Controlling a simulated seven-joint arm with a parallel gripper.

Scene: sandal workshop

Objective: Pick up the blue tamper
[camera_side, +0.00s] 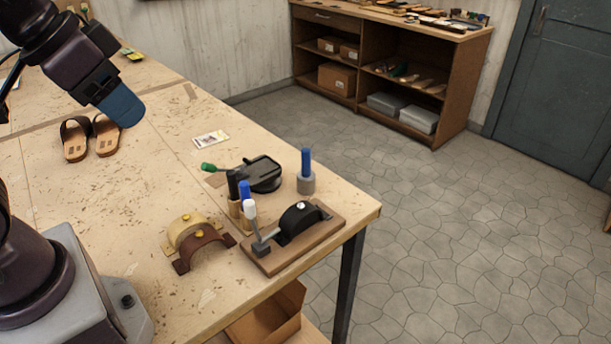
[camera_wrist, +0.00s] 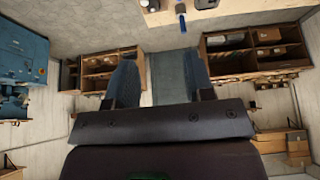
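The blue tamper, with an upright blue handle (camera_side: 306,162) on a round grey base (camera_side: 306,184), stands alone on the workbench near its right edge. My gripper (camera_side: 124,112) is raised high at the upper left of the side view, well away from the tamper and above the bench. In the wrist view my gripper's two blue fingers (camera_wrist: 160,65) are spread apart with nothing between them, so it is open and empty. A small blue upright thing (camera_wrist: 182,20) shows at the top of the wrist view; I cannot tell for certain that it is the tamper.
Close left of the tamper are a black device with a green handle (camera_side: 262,174) and a holder with black and blue handled tools (camera_side: 244,192). A wooden board with a black arched press (camera_side: 300,222) stands in front. Sandals (camera_side: 107,135) lie left. The middle bench is mostly clear.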

